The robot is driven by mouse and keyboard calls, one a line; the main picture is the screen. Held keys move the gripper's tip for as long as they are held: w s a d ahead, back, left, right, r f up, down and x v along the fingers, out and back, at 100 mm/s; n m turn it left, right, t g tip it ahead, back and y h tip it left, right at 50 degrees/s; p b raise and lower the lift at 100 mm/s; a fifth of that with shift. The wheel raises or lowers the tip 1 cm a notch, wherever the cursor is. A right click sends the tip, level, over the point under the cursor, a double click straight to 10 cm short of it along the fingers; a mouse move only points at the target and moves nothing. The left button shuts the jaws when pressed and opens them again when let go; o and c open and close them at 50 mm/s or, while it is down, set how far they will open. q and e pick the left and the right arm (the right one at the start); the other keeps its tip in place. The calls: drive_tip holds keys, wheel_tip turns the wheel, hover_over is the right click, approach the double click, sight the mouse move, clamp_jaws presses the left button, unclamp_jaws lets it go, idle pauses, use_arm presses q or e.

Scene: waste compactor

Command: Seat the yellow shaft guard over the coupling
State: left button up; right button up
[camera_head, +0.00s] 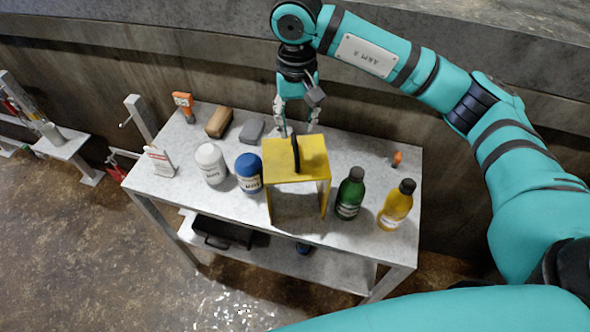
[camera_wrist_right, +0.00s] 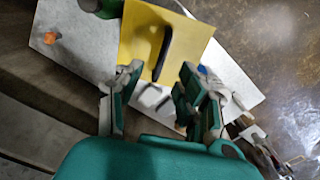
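The yellow shaft guard (camera_head: 312,167) stands upright on a grey metal table (camera_head: 352,146); its top carries a black handle (camera_head: 296,153). In the right wrist view the guard's yellow top (camera_wrist_right: 140,38) and dark handle (camera_wrist_right: 163,52) lie just beyond the fingers. My right gripper (camera_head: 297,128) points down at the guard's far edge, behind the handle. Its two fingers are spread with nothing between them, and it shows open in the wrist view (camera_wrist_right: 160,68). I cannot clearly make out the coupling. My left gripper is in neither view.
A white tub (camera_head: 211,163) and blue tub (camera_head: 249,172) stand left of the guard; a green bottle (camera_head: 350,193) and yellow bottle (camera_head: 397,205) stand right. A brown block (camera_head: 219,122) and grey block (camera_head: 252,131) lie behind. A low stand (camera_head: 66,143) is at far left.

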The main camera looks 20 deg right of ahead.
sight(295, 143)
wheel_tip(295, 143, down, 3)
drive_tip(key=shift+p, duration=0.65)
wheel_tip(295, 143, down, 4)
drive_tip(key=shift+w+a+r+p, duration=0.1)
drive_tip(key=shift+w+r+p, duration=0.05)
drive_tip(key=shift+p, duration=1)
drive_tip(key=shift+f, duration=0.5)
clamp_jaws()
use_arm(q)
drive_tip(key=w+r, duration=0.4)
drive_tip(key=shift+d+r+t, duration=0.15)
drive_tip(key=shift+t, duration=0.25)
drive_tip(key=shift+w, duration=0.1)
use_arm(e)
drive_tip(key=shift+w+r, duration=0.15)
